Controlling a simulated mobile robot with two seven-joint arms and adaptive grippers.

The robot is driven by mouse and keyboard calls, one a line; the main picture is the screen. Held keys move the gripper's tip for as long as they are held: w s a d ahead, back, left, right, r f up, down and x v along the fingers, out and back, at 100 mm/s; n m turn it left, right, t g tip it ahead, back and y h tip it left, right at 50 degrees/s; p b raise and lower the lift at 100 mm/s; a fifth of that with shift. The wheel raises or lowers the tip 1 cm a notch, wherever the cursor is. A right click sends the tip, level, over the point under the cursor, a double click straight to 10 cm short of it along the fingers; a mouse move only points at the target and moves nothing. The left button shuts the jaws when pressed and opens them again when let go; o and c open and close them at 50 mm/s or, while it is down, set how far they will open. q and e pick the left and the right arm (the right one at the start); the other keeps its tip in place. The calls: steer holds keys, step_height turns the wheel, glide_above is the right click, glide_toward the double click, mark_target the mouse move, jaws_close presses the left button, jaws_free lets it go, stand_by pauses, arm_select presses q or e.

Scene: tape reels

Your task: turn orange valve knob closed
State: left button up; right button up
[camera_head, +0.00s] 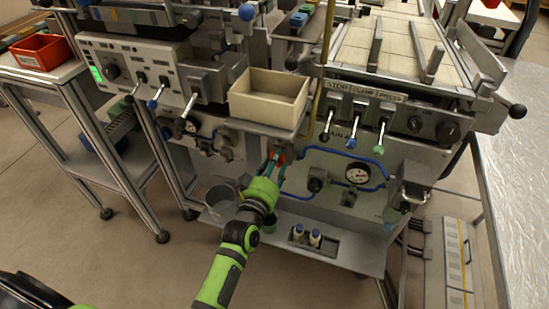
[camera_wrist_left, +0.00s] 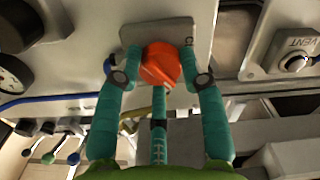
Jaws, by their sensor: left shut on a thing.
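The orange valve knob (camera_wrist_left: 160,66) sits on a grey plate on the machine's front panel, in the upper middle of the left wrist view. My left gripper (camera_wrist_left: 160,58) has its teal fingers on either side of the knob and is shut on it. In the head view the left arm reaches up to the panel, below the beige bin, and the gripper (camera_head: 277,162) hides most of the knob there. The knob's pointer direction is hard to read. My right gripper is not in view.
The beige bin (camera_head: 268,97) stands above the gripper. A pressure gauge (camera_head: 357,175) and blue tubing (camera_head: 318,150) lie to the right. Levers (camera_head: 352,130) jut out above them. A clear beaker (camera_head: 221,198) and small bottles (camera_head: 315,238) stand on the lower shelf.

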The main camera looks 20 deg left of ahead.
arm_select(q)
steer(key=shift+n+p, duration=1.3)
steer(key=shift+n, duration=4.3)
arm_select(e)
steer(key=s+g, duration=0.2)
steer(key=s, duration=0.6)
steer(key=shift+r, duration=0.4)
arm_select(q)
steer(key=shift+r, duration=0.1)
steer(key=o, duration=1.1)
steer(key=shift+o, duration=0.2)
steer(key=shift+w, duration=0.1)
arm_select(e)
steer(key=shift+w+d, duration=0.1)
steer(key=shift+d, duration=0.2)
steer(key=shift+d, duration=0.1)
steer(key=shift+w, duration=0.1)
